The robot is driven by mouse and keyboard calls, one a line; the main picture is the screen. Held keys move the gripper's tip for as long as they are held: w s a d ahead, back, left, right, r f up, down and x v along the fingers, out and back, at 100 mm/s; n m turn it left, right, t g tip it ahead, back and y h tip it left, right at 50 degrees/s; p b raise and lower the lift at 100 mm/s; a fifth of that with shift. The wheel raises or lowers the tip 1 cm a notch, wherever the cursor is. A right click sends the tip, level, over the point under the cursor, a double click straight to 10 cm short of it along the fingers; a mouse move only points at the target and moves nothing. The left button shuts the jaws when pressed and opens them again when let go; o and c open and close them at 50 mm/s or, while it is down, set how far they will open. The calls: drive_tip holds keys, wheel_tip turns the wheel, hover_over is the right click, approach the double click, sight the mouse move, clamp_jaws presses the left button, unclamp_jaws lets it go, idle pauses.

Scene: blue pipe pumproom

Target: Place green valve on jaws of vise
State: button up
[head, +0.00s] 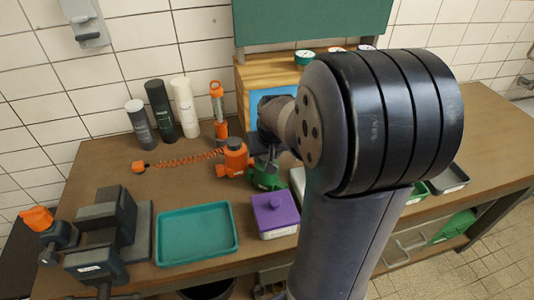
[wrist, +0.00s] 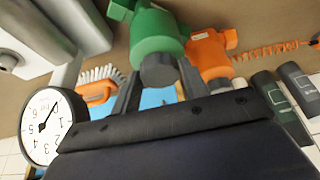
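The green valve (head: 267,180) is on the workbench, partly hidden behind my arm in the head view. In the wrist view the green valve (wrist: 158,30) has its dark cap between my two fingers. My gripper (wrist: 158,68) is over that cap, with a finger close on each side. Whether the fingers press on it or stand just apart I cannot tell. In the head view my gripper (head: 268,158) is just above the valve. The dark grey vise (head: 118,225) is at the bench's front left. Nothing lies on its jaws.
An orange valve (head: 235,158) stands close left of the green one. A teal tray (head: 197,234) and a purple box (head: 274,214) lie in front. Several bottles (head: 160,110) stand at the wall. A gauge (wrist: 50,125) and a brush (wrist: 98,88) are near my gripper.

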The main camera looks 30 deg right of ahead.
drive_tip(key=o, duration=0.4)
drive_tip(key=shift+c, duration=0.2)
